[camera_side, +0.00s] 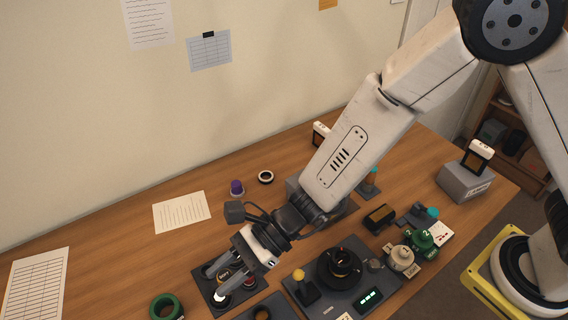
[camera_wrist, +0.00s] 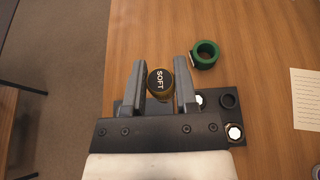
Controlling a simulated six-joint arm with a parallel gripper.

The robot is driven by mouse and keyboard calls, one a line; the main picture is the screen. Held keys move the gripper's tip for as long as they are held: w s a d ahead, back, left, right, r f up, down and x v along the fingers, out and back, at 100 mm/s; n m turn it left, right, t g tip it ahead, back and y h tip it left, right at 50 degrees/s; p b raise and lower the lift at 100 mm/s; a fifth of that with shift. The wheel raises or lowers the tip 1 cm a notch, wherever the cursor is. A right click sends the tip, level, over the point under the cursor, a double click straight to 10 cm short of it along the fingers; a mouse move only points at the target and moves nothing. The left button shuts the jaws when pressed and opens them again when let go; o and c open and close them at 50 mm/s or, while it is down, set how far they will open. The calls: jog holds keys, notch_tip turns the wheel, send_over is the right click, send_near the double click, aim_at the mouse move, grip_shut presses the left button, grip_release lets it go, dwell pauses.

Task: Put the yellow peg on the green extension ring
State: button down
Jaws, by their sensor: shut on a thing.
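My gripper (camera_side: 215,284) is low over a dark holder block (camera_side: 207,293) at the front of the table. In the wrist view my gripper (camera_wrist: 160,88) is shut on the yellow peg (camera_wrist: 159,92), an amber-sided piece whose black top reads "SOFT". The peg's lower part is hidden, so I cannot tell whether it is clear of the block. The green extension ring (camera_side: 155,305) lies on the wood left of the block, at the bottom edge of the side view. In the wrist view the ring (camera_wrist: 205,65) is beyond and right of the peg, apart from it.
The block also has an empty dark socket (camera_wrist: 229,101) and a white-topped piece (camera_wrist: 235,132). A dark station with a yellow knob (camera_side: 298,275) stands to the right. A purple piece (camera_side: 237,188) and paper (camera_side: 182,212) lie behind. Wood around the ring is clear.

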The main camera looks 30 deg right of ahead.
jog(key=shift+a, duration=1)
send_over(165, 308)
jog(key=shift+s+d+f, duration=0.1)
jog(key=shift+f, duration=4.1)
jog(key=shift+f, duration=0.1)
jog(key=shift+f, duration=1.75)
jog(key=shift+f, duration=0.1)
jog(key=shift+c, duration=1.9)
grip_release()
